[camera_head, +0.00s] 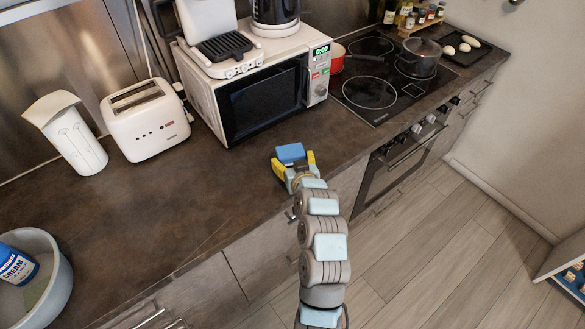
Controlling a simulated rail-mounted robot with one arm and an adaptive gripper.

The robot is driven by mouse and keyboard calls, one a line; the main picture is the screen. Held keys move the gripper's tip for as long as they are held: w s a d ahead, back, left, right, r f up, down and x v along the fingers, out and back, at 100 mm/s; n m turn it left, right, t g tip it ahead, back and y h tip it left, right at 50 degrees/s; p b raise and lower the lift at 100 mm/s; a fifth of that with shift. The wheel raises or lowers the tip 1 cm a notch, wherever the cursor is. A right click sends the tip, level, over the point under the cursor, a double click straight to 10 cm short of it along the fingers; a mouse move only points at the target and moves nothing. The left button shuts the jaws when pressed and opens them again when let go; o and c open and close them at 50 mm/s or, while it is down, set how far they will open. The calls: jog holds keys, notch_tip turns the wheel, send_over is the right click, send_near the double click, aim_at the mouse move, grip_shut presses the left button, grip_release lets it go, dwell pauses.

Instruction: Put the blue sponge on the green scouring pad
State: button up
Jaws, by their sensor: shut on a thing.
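The blue sponge (290,152) is a small blue block near the front edge of the counter, in front of the microwave. My gripper (293,163), with yellow fingers, is shut on the sponge, one finger at each side. I cannot tell whether the sponge touches the counter or is held a little above it. I cannot clearly make out the green scouring pad. A dull greenish patch (38,291) shows inside the basin at the lower left, but I cannot tell what it is.
The grey-blue basin (62,275) holds a blue cream bottle (17,266). A white pitcher (68,135), a toaster (147,120) and a microwave (255,95) stand along the back. A pot (418,58) sits on the hob. The counter (170,205) left of my gripper is clear.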

jog(key=shift+w+f, duration=0.35)
jog(key=shift+f, duration=0.25)
jog(key=shift+f+b, duration=0.3)
jog(key=shift+f, duration=1.05)
jog(key=shift+f, duration=0.15)
jog(key=o, duration=0.7)
